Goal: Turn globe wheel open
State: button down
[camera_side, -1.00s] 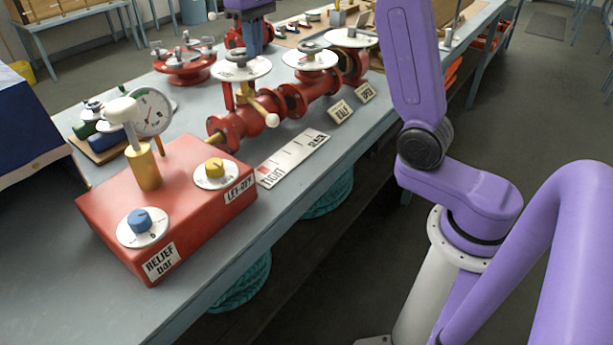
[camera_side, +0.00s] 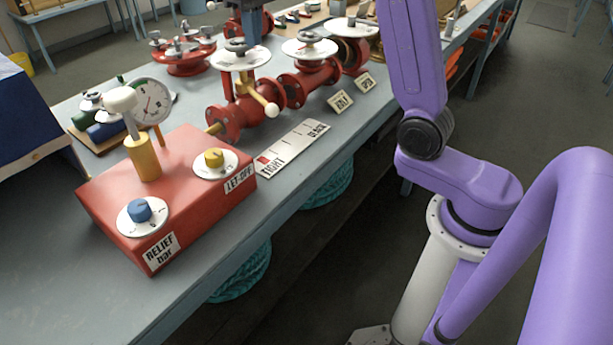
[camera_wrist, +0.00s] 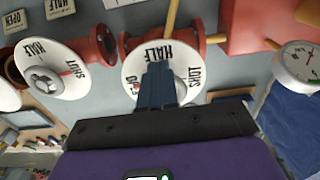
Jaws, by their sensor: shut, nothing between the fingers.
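Several red valves stand in a row on the bench, each topped by a white dial and small grey handwheel. The frames do not tell which one is the globe wheel. My gripper (camera_side: 253,27) is shut and points down at the nearest valve's dial (camera_side: 240,60), close to its handwheel (camera_side: 236,46). In the wrist view its blue fingers (camera_wrist: 158,75) cover the middle of that dial, marked HALF and SHUT (camera_wrist: 192,76). The handwheel there is mostly hidden, so I cannot tell whether the fingers touch it. A second handwheel (camera_wrist: 43,80) sits left of it.
A red box (camera_side: 165,205) with blue and yellow knobs, a lever and a gauge (camera_side: 151,101) stands in front. A cream-knobbed yellow lever (camera_side: 262,103) sticks out of the nearest valve. A TIGHT/SLACK plate (camera_side: 292,149) lies nearby. Another red valve part (camera_side: 183,63) sits behind.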

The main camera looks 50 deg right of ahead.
jog(key=shift+d+f, duration=0.55)
jog(key=shift+f, duration=0.1)
jog(key=shift+s, duration=0.35)
jog(key=shift+r, duration=0.1)
notch_tip(320, 180, up, 6)
jog(key=shift+a, duration=0.25)
jog(key=shift+w+r, duration=0.1)
dwell(0.3)
